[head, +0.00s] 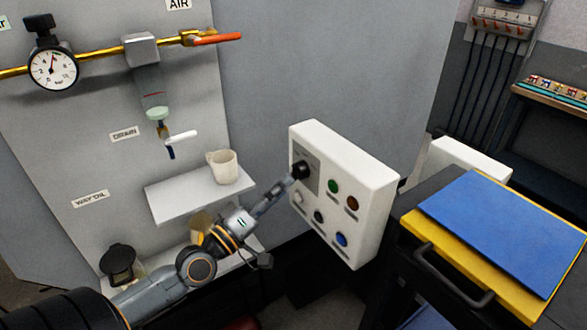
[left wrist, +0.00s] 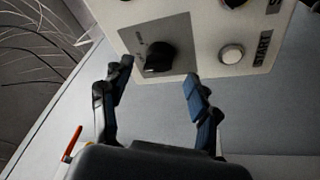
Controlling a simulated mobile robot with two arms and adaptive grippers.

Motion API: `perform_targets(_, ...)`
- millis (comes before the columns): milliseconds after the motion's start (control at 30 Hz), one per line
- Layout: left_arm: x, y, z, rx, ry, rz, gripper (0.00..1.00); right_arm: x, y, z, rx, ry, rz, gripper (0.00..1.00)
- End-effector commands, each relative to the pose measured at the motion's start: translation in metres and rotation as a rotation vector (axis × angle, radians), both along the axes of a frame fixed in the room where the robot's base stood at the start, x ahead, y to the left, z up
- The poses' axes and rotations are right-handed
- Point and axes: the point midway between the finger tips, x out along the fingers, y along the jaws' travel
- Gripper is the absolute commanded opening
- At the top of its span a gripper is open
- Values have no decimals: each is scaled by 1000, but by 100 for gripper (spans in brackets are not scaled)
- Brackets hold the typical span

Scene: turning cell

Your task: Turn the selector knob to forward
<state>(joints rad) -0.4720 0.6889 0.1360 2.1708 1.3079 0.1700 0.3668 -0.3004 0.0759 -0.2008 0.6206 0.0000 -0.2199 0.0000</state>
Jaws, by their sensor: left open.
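The black selector knob (head: 301,169) sits on a grey plate at the upper left of the white control box (head: 362,168). It also shows in the left wrist view, where the knob (left wrist: 158,58) is on its grey plate with small marks I cannot read. I cannot tell which position it points to. My left gripper (head: 288,181) is at the box front, close to the knob. In the left wrist view its two fingers (left wrist: 158,72) are apart, one on each side below the knob, with nothing held. I cannot tell whether they touch it. My right gripper is out of view.
The box also carries a green button (head: 333,186), a blue button (head: 341,239) and a white button (left wrist: 232,54) beside a START label. A shelf (head: 180,200) with a cream mug (head: 223,167) is left of the box. A cart with a blue top (head: 505,225) stands right.

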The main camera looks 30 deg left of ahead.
Motion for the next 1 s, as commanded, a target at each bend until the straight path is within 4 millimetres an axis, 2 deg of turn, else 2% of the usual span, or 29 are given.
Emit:
perform_targets(33, 9, -1, 7, -3, -3, 1, 61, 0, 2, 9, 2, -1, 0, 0)
perform_targets(100, 18, -3, 9, -1, -3, -1, 61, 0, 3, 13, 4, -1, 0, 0)
perform_targets(300, 38, -7, 10, -1, 0, 0, 61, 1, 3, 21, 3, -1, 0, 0)
perform_targets(700, 43, -8, 9, 1, 2, -1, 61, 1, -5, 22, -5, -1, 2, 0)
perform_targets(967, 43, -8, 9, 1, 2, -1, 8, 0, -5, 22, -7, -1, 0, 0)
perform_targets(1000, 43, -8, 9, 1, 2, -1, 6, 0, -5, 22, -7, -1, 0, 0)
